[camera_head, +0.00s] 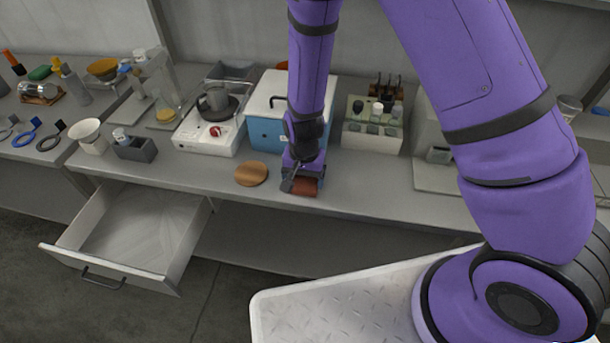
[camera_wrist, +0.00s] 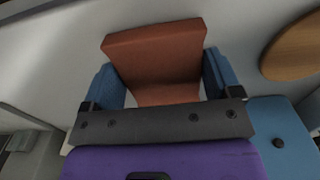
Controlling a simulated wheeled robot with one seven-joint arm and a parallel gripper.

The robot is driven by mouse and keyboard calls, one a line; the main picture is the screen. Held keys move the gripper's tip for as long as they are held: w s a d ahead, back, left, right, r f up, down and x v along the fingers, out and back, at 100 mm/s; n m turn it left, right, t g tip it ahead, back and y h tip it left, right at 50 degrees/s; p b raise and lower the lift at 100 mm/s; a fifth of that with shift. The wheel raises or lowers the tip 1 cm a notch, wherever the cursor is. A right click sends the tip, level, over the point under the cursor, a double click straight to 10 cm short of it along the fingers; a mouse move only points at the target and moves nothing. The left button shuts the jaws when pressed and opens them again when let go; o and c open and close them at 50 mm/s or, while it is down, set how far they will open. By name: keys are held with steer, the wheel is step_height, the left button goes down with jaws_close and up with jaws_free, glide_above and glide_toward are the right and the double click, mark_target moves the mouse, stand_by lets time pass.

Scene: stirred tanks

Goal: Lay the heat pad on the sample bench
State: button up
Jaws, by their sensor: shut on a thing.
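The heat pad is a reddish-brown block (camera_head: 306,187) at the front part of the grey bench (camera_head: 370,189). In the wrist view the heat pad (camera_wrist: 158,60) sits between the two blue fingers of my gripper (camera_wrist: 160,80). My gripper (camera_head: 299,178) points down over the bench and is shut on the heat pad. The pad is at or just above the bench top; I cannot tell whether it touches. Its far side is hidden.
A round wooden disc (camera_head: 251,173) lies just left of the pad. A blue and white box (camera_head: 265,130) stands behind my gripper, a white rack (camera_head: 372,137) to its right. An open drawer (camera_head: 130,235) juts out at front left. Bench space right of the pad is clear.

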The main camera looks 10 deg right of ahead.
steer(key=shift+f, duration=0.15)
steer(key=o, duration=0.7)
steer(key=shift+o, duration=0.2)
step_height(320, 180, up, 12)
steer(key=f, duration=0.1)
step_height(320, 180, up, 12)
steer(key=f+y, duration=0.1)
glide_above(303, 179)
steer(key=d, duration=0.5)
steer(key=s+d+r+n+t, duration=0.1)
steer(key=s+d+r, duration=0.15)
steer(key=r, duration=0.25)
steer(key=s+d+r+n+t, duration=0.1)
steer(key=s+d+r, duration=0.15)
steer(key=r, duration=0.25)
steer(key=s+d+r+n+t, duration=0.1)
steer(key=s+d+r, duration=0.4)
steer(key=s, duration=0.2)
steer(key=s+d+r+n+t+h, duration=0.1)
steer(key=s+d+r+t, duration=0.1)
steer(key=s+d+r, duration=0.3)
steer(key=s+r, duration=0.1)
steer(key=s, duration=0.2)
steer(key=shift+s+d, duration=0.15)
steer(key=shift+s, duration=0.05)
